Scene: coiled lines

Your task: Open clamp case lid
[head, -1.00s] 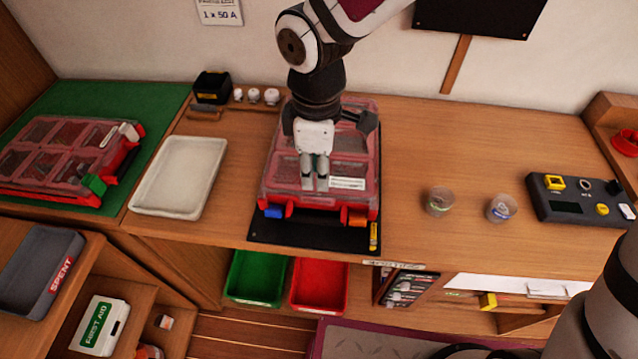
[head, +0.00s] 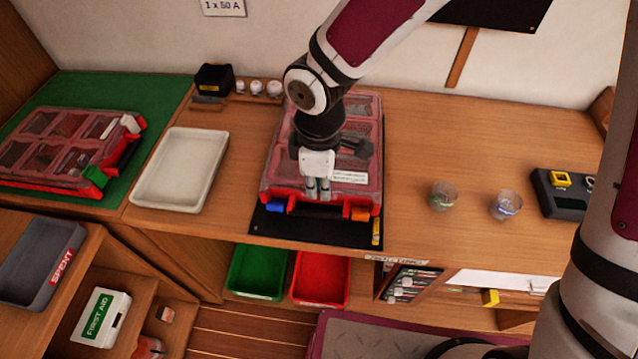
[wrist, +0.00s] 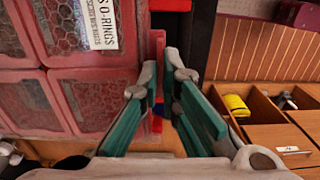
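The red case (head: 285,180) with a clear compartmented lid lies shut on a black mat (head: 310,229) at mid-table. A blue latch (head: 275,207) and an orange latch (head: 360,213) sit on its front edge. Its white label (wrist: 101,22) reads "S O-RINGS" in the wrist view, the rest cut off. My gripper (head: 318,195) points down over the front part of the lid, between the two latches in the head view. In the wrist view its teal-padded fingers (wrist: 163,68) are slightly apart, with the case's red edge and a bit of blue between them. It holds nothing visible.
Left are a white tray (head: 139,190) and another red case (head: 75,185) on a green mat. Right are two clear cups (head: 443,195) (head: 506,204) and a dark device (head: 560,206). A black box (head: 213,79) stands behind. Green and red bins sit below the front edge.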

